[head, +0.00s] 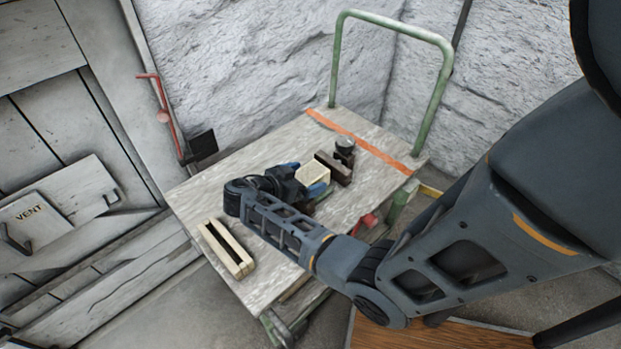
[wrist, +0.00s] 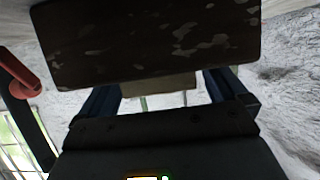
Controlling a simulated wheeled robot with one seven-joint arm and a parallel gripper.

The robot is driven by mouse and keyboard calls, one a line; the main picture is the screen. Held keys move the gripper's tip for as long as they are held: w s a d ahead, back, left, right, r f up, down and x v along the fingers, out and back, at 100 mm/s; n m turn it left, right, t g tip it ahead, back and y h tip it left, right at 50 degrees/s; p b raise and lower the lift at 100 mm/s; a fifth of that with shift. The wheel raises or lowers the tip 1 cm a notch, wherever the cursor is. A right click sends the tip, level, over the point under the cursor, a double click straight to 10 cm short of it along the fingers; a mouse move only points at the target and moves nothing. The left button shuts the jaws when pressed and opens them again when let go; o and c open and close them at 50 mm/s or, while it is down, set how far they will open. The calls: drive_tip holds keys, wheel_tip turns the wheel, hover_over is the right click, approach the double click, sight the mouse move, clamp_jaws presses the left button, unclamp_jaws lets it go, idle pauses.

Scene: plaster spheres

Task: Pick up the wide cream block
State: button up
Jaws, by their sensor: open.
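The wide cream block (head: 313,173) stands on the flat cart top in the head view, between the blue fingers of my gripper (head: 304,179). My gripper is open, with one finger on either side of the block. In the wrist view, a pale strip of the cream block (wrist: 158,88) shows between the two blue fingers (wrist: 160,96).
A dark brown block (head: 334,168) stands just beyond the cream block and fills the top of the wrist view (wrist: 150,40). A dark cylinder (head: 345,149) is behind it. A slotted cream piece (head: 241,262) lies at the front left. The cart top (head: 197,195) is clear at left.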

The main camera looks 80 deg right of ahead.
drive_tip(key=shift+x, duration=1.3)
drive_tip(key=shift+a, duration=0.1)
drive_tip(key=shift+c, duration=0.4)
drive_tip(key=shift+w, duration=0.1)
drive_tip(key=c, duration=1.7)
